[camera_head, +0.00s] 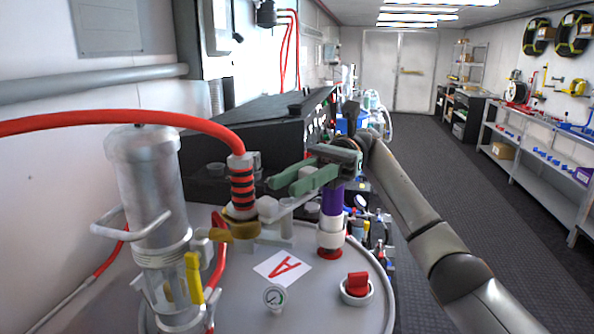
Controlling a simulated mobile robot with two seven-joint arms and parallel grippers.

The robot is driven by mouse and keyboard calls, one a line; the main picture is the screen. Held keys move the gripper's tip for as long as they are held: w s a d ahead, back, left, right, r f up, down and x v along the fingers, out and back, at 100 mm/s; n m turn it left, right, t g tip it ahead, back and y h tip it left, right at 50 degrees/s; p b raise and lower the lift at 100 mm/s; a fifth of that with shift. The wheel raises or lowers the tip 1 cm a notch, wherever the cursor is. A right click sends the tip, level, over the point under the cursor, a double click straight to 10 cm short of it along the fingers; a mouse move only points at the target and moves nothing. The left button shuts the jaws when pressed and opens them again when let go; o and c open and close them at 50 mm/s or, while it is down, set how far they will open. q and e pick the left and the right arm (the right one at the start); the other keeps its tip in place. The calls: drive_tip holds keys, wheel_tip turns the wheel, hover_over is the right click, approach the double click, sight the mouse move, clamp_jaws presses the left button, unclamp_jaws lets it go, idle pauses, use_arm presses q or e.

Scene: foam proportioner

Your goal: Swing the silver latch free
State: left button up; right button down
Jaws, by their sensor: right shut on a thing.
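A silver latch (284,209), a pale grey bar, lies across the top of the grey tank, between the red-and-black ringed hose fitting and the purple-and-white fitting. My right gripper (283,184) reaches in from the right with its green fingers pointing left. It is shut on what looks like the latch; the fingers partly hide the bar, so the exact contact is hard to see. My left gripper is not in view.
The hose fitting (241,187) with its red hose (150,117) stands just left of my fingers. The purple-and-white fitting (332,215) stands under my gripper. The right aisle is clear.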

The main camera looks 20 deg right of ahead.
sight(295, 200)
drive_tip(key=shift+n+g+h, duration=0.3)
drive_tip(key=shift+n+g, duration=0.1)
drive_tip(key=shift+g, duration=0.1)
drive_tip(key=c, duration=0.6)
unclamp_jaws()
drive_tip(key=shift+c, duration=0.2)
drive_tip(key=shift+r, duration=0.4)
wheel_tip(295, 200, up, 2)
drive_tip(key=shift+s+r, duration=0.1)
drive_tip(key=shift+r, duration=0.15)
drive_tip(key=s+a+r+b, duration=0.4)
drive_tip(key=s+r, duration=0.5)
drive_tip(key=s, duration=0.3)
drive_tip(key=shift+s+a+r+b, duration=0.3)
drive_tip(key=shift+s+a+r, duration=0.1)
drive_tip(key=shift+a, duration=0.25)
